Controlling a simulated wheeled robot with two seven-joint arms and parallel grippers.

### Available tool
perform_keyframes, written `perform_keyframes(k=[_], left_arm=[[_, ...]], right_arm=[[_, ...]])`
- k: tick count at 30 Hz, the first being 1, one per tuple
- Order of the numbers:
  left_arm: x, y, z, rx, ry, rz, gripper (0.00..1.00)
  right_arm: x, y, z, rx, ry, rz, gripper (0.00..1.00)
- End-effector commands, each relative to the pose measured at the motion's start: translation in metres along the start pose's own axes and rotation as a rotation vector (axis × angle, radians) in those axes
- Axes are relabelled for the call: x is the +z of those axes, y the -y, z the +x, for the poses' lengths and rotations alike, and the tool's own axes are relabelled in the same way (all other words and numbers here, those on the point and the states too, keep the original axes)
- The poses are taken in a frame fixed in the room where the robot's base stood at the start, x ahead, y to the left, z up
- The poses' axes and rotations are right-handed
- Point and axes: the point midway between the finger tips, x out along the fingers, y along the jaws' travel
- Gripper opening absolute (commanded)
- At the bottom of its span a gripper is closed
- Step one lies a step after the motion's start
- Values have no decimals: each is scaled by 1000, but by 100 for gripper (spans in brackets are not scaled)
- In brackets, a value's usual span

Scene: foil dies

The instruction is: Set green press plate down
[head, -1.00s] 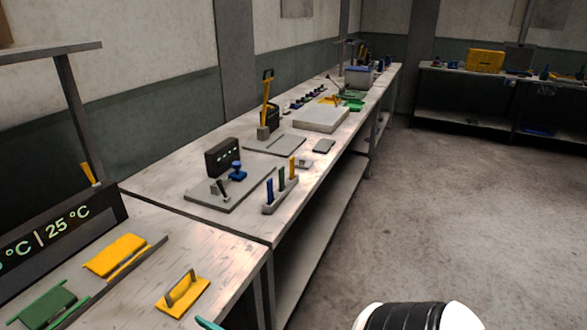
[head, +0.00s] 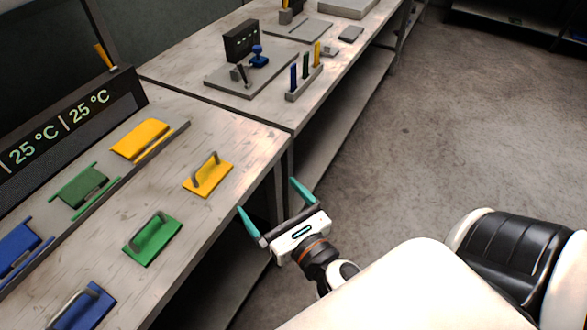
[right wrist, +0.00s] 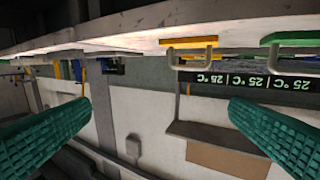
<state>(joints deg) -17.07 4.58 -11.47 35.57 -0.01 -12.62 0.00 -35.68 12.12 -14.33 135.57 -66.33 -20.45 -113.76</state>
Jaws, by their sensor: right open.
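The green press plate (head: 142,250), a flat plate with a raised handle, lies on the near table between a yellow plate and a blue plate. Its edge also shows in the right wrist view (right wrist: 291,37), which is upside down. My right gripper (head: 267,196) has teal fingers spread wide with nothing between them. It is off the table's right edge, to the right of the yellow and green plates and clear of both. In the right wrist view its fingers (right wrist: 160,108) frame only background. My left gripper is not in view.
A yellow handled plate (head: 220,180) and a blue one (head: 92,308) lie beside the green one. Behind them are yellow (head: 140,138), green (head: 78,188) and blue (head: 15,245) stations and a 25 °C display (head: 60,130). The table edge lies between gripper and plates.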

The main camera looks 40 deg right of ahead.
Motion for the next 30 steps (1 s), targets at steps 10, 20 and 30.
perform_keyframes(k=[10,20,30], left_arm=[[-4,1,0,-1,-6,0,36],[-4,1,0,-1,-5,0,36],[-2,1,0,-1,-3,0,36]], right_arm=[[3,-2,-2,-53,1,-6,100],[10,-9,-8,-239,4,-8,100],[16,-20,-12,-464,1,-1,100]])
